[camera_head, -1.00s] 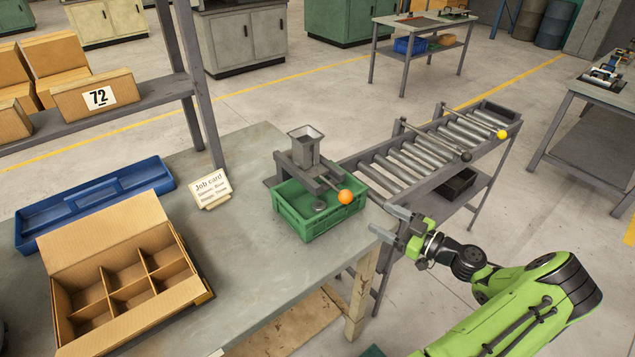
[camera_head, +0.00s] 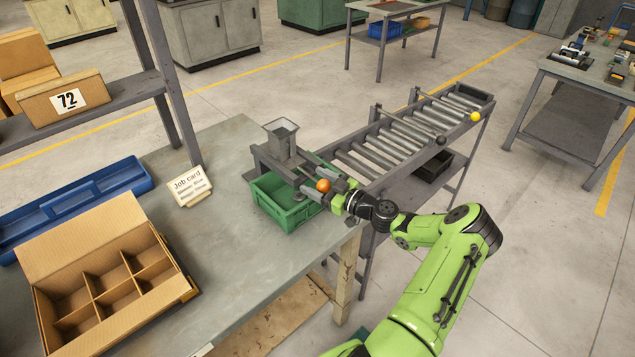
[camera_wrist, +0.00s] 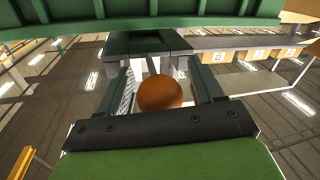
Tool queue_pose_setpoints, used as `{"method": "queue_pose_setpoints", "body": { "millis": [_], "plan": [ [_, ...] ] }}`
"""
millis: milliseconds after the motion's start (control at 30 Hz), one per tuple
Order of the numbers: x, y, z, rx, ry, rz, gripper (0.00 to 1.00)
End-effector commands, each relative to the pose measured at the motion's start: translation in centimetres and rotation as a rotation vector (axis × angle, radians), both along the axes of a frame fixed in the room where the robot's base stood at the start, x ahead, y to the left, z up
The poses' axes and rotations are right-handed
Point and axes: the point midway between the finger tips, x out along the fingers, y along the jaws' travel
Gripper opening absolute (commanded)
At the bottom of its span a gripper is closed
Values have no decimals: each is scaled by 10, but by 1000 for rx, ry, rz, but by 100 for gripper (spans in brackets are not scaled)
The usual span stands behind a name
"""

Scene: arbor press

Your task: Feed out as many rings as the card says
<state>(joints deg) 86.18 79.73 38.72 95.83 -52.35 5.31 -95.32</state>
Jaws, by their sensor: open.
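The ring feeder is a grey hopper (camera_head: 281,140) on a frame with an arm ending in an orange knob (camera_head: 323,186). It stands over a green crate (camera_head: 284,211) on the bench. A round grey piece lies inside the crate, partly hidden by the arm. The job card (camera_head: 189,187) stands left of the crate; its small lines seem to end in "Blue" and "Three", but are blurred. My gripper (camera_head: 337,191) is open at the crate's right side. In the wrist view the orange knob (camera_wrist: 160,93) shows between my open fingers; I cannot tell if they touch it.
A cardboard box with compartments (camera_head: 185,290) and a blue tray (camera_head: 130,177) are on the bench (camera_head: 230,270) to the left. A shelf post (camera_head: 170,90) rises behind the card. A roller conveyor (camera_head: 400,140) runs behind the crate to the right.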

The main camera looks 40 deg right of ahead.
Motion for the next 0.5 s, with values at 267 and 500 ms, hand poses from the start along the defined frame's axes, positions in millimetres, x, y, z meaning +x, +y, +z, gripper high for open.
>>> {"method": "queue_pose_setpoints", "body": {
  "millis": [267, 500],
  "plan": [
    [-1, 0, 0, 0, 0, 1, 42],
    [-1, 0, 0, 0, 0, 1, 5]
  ]
}}
